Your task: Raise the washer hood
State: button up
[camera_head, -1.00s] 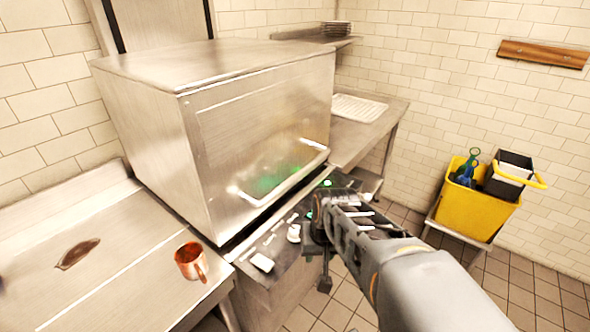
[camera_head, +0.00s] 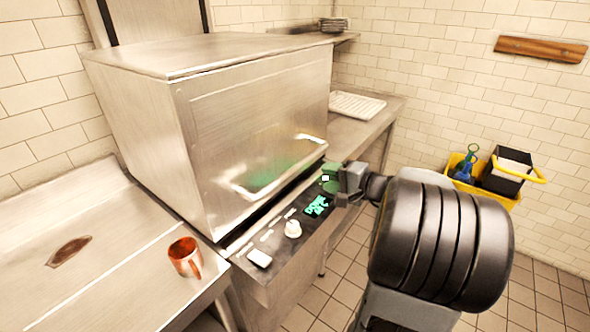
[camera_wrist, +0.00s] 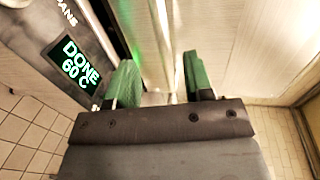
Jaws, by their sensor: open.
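The washer hood (camera_head: 205,125) is a large steel box, and it is down over the machine. A pale handle bar (camera_head: 277,178) runs along the lower edge of its front. My gripper (camera_head: 335,180) is at the right end of the hood's front, low by the control panel. In the wrist view my gripper (camera_wrist: 160,85) shows two green fingertips, apart. A bright steel strip of the hood front (camera_wrist: 158,35) runs up between them; I cannot tell whether they touch it. The washer's display (camera_wrist: 75,68) reads "DONE 60 C".
The control panel (camera_head: 280,232) with a white knob juts out below the hood. A copper mug (camera_head: 185,256) stands on the left counter (camera_head: 120,290). A white rack (camera_head: 357,106) lies on the right counter. A yellow bucket cart (camera_head: 463,185) stands right, with tiled floor before it.

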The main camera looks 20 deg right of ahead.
aim_at(298, 170)
jog(key=p+x, duration=0.1)
jog(key=x, duration=1.1)
grip_shut()
dwell(0.3)
